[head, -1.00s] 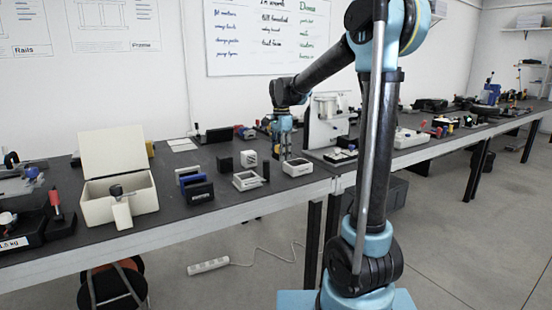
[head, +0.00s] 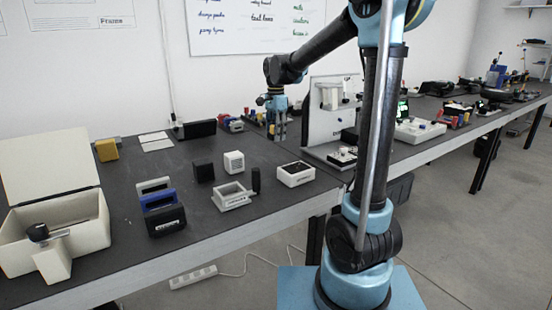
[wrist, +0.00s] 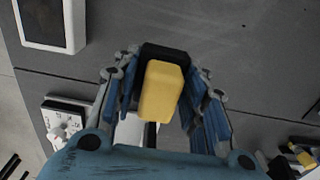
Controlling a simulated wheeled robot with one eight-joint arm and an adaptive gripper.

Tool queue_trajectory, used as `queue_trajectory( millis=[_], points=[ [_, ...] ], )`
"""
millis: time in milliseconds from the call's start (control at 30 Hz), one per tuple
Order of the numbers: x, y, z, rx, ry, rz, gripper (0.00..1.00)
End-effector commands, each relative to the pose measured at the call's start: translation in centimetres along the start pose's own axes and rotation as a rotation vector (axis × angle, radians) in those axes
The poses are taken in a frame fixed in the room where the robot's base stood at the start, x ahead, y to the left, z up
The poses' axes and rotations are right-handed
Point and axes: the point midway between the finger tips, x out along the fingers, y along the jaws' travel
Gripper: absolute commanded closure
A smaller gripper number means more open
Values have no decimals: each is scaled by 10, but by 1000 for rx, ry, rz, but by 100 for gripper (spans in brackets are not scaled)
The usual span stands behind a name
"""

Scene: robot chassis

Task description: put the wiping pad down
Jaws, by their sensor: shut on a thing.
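The wiping pad (wrist: 162,90) is a yellow block with a black part at its far end, seen in the wrist view. My gripper (wrist: 165,85) is shut on it, with blue fingers along both of its sides. In the head view my gripper (head: 277,132) points down over the back of the dark bench (head: 130,240), left of an upright white panel. The pad is too small to make out there. I cannot tell whether the pad touches the bench.
An open cream box (head: 90,228) stands at left, with a yellow block (head: 107,150) behind it. A blue-and-black holder (head: 162,212), small black and white cubes, and white trays (head: 296,174) stand mid-bench. The white panel (head: 322,115) is close right of my gripper.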

Motion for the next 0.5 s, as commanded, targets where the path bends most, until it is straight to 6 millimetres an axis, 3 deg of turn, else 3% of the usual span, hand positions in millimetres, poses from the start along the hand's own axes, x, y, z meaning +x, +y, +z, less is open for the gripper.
queue_trajectory(
  millis=[300, 500],
  points=[
    [46, -1, 1, -2, 0, 0, 87],
    [60, -1, 0, 0, 0, 0, 87]
  ],
)
